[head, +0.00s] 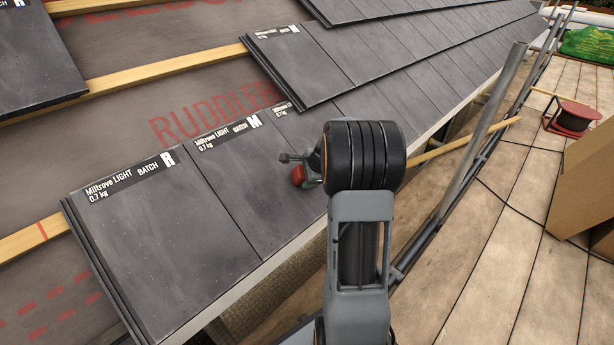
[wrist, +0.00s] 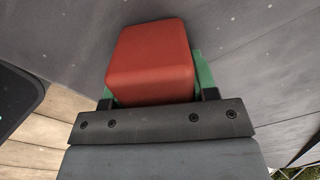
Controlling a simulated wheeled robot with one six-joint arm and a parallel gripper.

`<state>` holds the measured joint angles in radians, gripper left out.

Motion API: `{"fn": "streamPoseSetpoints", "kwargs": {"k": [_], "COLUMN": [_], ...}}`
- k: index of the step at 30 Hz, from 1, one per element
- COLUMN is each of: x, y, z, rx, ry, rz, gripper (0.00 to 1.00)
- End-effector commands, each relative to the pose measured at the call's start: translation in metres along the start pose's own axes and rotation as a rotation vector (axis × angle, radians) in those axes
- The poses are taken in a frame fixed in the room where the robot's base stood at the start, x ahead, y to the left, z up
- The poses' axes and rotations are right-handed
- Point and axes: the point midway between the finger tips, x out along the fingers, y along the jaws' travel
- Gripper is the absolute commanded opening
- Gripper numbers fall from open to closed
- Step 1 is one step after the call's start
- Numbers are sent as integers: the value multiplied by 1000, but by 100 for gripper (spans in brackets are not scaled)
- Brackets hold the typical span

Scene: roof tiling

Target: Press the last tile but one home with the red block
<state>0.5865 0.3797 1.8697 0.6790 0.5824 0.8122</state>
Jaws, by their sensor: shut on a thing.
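My gripper (wrist: 160,100) is shut on the red block (wrist: 150,60), which shows between the two jaws in the wrist view, with green on either side of it. In the head view the red block (head: 299,176) is partly hidden behind my arm, close to the bottom row of dark tiles. The end tile (head: 165,255) has a label reading Miltrove LIGHT, batch R. The last tile but one (head: 245,190), labelled batch M, lies beside it to the right.
A wooden batten (head: 30,240) crosses the red-printed underlay (head: 100,75) at left. A scaffold pole (head: 470,150) and rail run along the eave at right. On the boards are a red reel (head: 575,116) and a cardboard box (head: 590,175).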

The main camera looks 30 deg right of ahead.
Motion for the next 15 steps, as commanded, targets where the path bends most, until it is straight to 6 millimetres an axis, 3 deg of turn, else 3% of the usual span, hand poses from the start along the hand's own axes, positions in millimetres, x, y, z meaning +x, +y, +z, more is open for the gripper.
{"fn": "streamPoseSetpoints", "kwargs": {"k": [15], "x": [-2], "y": [-1], "z": [0], "rx": [0], "ry": [0], "rz": [-1], "gripper": [10]}}
